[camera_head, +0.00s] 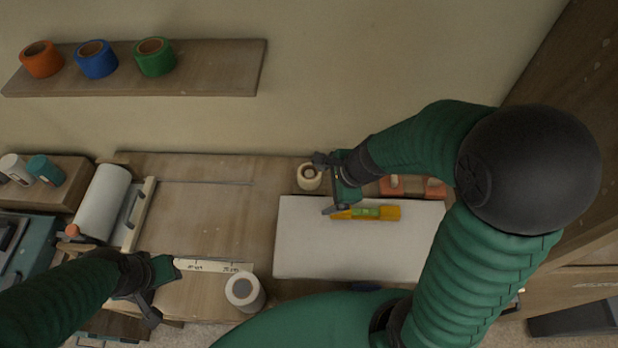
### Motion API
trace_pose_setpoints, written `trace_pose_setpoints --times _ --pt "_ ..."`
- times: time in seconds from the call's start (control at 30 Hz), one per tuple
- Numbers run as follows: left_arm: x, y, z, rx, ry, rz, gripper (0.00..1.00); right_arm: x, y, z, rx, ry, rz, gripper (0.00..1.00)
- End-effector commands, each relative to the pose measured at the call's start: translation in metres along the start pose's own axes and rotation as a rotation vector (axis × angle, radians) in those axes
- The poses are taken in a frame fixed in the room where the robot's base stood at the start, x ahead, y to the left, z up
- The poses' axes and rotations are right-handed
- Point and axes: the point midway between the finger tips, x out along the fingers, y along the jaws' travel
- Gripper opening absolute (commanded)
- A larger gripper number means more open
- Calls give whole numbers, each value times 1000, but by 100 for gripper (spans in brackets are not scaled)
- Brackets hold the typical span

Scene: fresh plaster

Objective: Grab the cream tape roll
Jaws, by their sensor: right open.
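One finger shows close to the roll's upper right edge and the other lies over the board's back left part. I cannot tell whether the near finger touches the roll. My left gripper (166,292) is open and empty over the bench's front left part, by a pale marked strip.
A white board (350,250) carries a yellow tool with a green label (366,213). Orange, blue and green tape rolls sit on a wall shelf (215,75). The bench's middle left (205,215) is mostly clear.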

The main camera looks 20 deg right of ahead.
Motion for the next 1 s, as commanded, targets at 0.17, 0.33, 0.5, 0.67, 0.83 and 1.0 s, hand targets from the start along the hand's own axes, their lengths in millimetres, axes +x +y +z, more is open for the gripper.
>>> trace_pose_setpoints --times 0.17,0.33,0.5,0.67,0.83,1.0 --pt "8 0 2 0 0 0 36 8 -42 -23 763 -83 -105 90" --pt "15 0 3 0 0 0 36 19 -53 -29 953 -113 -129 90" --pt "37 0 9 0 0 0 36 64 -58 -28 949 -112 -125 90" --pt "54 0 13 0 0 0 36 104 -64 -26 947 -111 -125 90" --pt "60 0 14 0 0 0 36 122 -70 -23 944 -112 -129 90" --pt "66 0 15 0 0 0 36 147 -76 -21 943 -112 -126 90"
